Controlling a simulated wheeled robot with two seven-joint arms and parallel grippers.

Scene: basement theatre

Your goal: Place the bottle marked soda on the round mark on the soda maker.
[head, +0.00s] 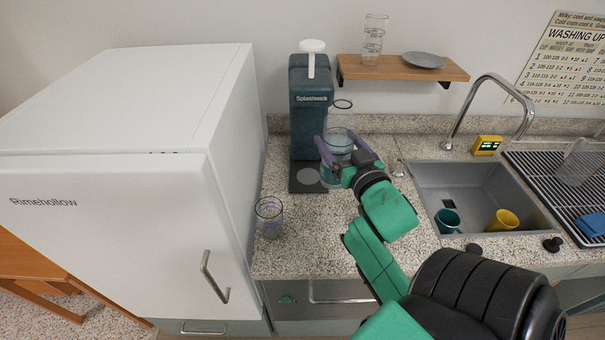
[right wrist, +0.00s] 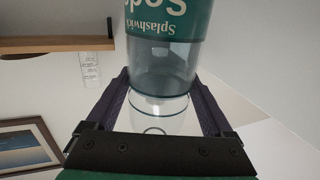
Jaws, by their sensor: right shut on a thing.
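The soda maker (head: 310,80) is a dark teal machine with a white top lever, standing on the counter beside the fridge. The round mark (head: 307,177) is a grey disc on its dark base. My right gripper (head: 335,150) is shut on the clear soda bottle (head: 339,122), just right of the machine and near the base's right edge. In the right wrist view the bottle (right wrist: 166,60) shows a green band reading "Splashwick" and part of "Soda", between the fingers (right wrist: 162,105). I cannot tell whether its bottom touches anything. My left gripper is not in view.
An empty glass (head: 269,215) stands on the counter in front of the soda maker. The fridge (head: 130,150) is close on the left. A wooden shelf (head: 400,70) hangs behind, right of the machine. The sink (head: 480,190) holds two cups.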

